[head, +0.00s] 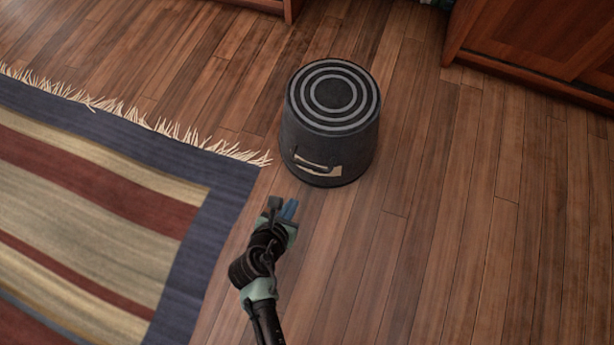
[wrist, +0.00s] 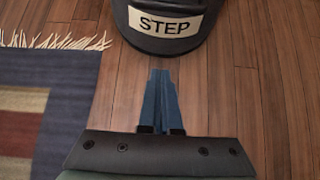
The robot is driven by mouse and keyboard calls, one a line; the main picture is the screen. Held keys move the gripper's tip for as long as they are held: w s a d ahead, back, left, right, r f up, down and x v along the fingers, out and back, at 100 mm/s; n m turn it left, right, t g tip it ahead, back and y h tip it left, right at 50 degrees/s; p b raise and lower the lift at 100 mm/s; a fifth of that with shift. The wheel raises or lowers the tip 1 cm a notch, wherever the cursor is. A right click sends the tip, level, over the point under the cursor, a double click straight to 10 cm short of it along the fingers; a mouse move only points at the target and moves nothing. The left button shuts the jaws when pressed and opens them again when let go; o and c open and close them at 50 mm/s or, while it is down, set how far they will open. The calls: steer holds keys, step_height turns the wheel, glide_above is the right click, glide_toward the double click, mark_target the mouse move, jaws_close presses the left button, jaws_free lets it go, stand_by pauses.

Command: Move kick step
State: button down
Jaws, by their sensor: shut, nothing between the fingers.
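The kick step (head: 331,120) is a dark grey round stool with light rings on its top. It stands upright on the wooden floor in the upper middle of the head view. A curved handle and a pale label show low on its near side. In the wrist view the kick step (wrist: 166,40) is at the top, with a label reading STEP; its top is cut off. My gripper (head: 290,206) is just in front of the stool, below and left of it, apart from it. In the wrist view the blue fingers (wrist: 159,80) are together and empty, pointing toward the stool.
A striped rug (head: 90,190) with a fringed edge lies to the left, its corner near the stool. A wooden cabinet (head: 545,45) stands at the upper right and another wooden piece (head: 285,8) at the top. The floor to the right is clear.

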mark_target(311, 171)
steer(key=b+x, duration=0.3)
steer(key=x, duration=0.1)
steer(key=w+r+b+x, duration=0.1)
steer(key=b+x, duration=0.6)
steer(key=x, duration=0.1)
steer(key=shift+w+d+r+b, duration=0.25)
steer(key=shift+w+d+b, duration=0.1)
steer(key=shift+w+b, duration=0.1)
steer(key=shift+w+r, duration=0.15)
steer(key=shift+w, duration=0.05)
